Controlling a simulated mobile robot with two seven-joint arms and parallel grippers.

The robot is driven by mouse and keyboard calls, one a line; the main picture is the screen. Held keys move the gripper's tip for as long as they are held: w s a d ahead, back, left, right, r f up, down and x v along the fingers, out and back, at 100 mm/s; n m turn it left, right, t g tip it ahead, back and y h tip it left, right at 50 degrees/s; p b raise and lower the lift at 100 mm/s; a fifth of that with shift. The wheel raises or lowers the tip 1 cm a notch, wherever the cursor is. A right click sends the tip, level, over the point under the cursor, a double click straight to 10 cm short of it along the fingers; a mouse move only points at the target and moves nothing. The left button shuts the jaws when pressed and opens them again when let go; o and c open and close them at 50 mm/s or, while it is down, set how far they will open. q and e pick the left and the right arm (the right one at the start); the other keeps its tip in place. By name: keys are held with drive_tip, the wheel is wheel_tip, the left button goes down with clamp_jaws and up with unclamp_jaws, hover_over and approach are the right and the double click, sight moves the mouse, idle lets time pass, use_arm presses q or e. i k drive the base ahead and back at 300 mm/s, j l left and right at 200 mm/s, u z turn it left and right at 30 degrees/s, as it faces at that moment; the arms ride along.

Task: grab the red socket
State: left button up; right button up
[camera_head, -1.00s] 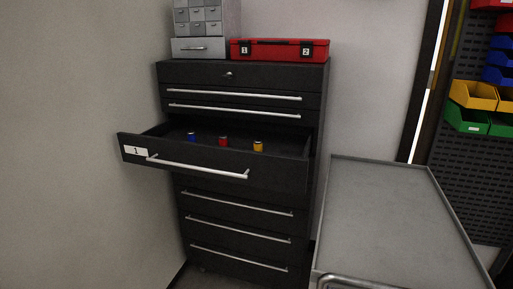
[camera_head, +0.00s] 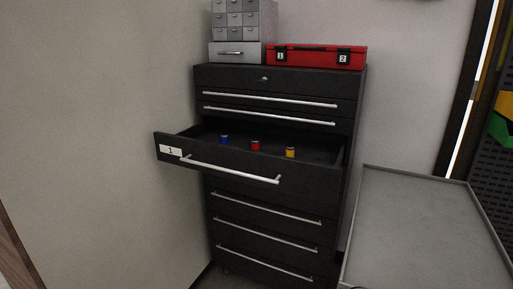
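The red socket (camera_head: 256,146) stands upright in the open drawer (camera_head: 235,172) of a black tool cabinet, in the middle of the head view. A blue socket (camera_head: 224,140) stands to its left and a yellow socket (camera_head: 291,152) to its right, each with a gap between. The drawer has a label "1" and a long silver handle. Neither of my grippers shows in the view.
A red toolbox (camera_head: 316,57) and a grey small-parts cabinet (camera_head: 241,22) stand on top of the black cabinet. A grey cart (camera_head: 430,220) stands close on the right. A bare wall lies on the left. The other drawers are shut.

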sight(255, 143)
drive_tip(key=i+z, duration=0.1)
drive_tip(key=z, duration=0.3)
drive_tip(key=j+z, duration=0.1)
drive_tip(key=z, duration=0.35)
drive_tip(key=i+j+z, duration=0.1)
drive_tip(key=z, duration=0.3)
drive_tip(key=i+j+z, duration=0.15)
drive_tip(key=j+z, duration=0.2)
drive_tip(key=j, duration=0.15)
drive_tip(key=j+z, duration=0.35)
drive_tip(key=j, duration=0.15)
drive_tip(key=i, duration=0.05)
